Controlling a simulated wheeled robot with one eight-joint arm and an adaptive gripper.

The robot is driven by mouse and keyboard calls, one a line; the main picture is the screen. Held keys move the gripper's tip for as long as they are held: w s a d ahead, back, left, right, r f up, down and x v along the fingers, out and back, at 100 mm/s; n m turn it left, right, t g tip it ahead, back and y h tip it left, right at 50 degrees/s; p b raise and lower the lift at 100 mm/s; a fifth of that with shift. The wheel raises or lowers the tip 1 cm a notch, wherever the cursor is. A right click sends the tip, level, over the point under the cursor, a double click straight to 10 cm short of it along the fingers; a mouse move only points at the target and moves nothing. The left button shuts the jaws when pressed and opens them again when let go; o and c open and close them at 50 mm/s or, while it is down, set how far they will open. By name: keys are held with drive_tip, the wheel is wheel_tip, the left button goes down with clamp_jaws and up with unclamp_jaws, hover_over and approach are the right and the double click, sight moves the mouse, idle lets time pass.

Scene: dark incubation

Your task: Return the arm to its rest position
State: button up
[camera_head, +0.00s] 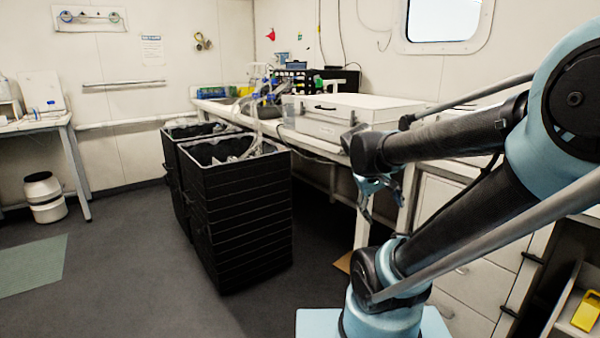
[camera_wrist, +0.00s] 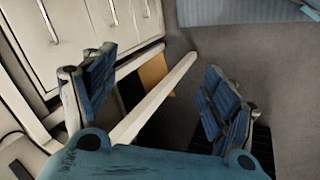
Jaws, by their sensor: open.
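My arm is bent in the right half of the head view, its upper links in front of the bench. My gripper (camera_head: 376,200) hangs down from the arm's end, in front of the bench's edge and right of the black crates. In the wrist view my gripper (camera_wrist: 155,95) has its two blue-padded fingers spread wide apart. Nothing is between the fingers; the floor and a white bench leg (camera_wrist: 150,105) show beyond them.
Two tall black crates (camera_head: 240,215) stand on the floor left of the arm. A long bench carries a white case (camera_head: 350,108). White drawers (camera_head: 465,285) stand behind my arm. A white bin (camera_head: 44,197) stands at the left.

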drive_tip(key=s+a+f+m+y, duration=0.2)
drive_tip(key=s+a+f+y, duration=0.2)
drive_tip(key=s+f, duration=0.3)
drive_tip(key=shift+s+a+f+y, duration=0.25)
drive_tip(key=shift+s+a+y, duration=0.15)
drive_tip(key=shift+s+a, duration=0.6)
drive_tip(key=shift+s+d, duration=0.1)
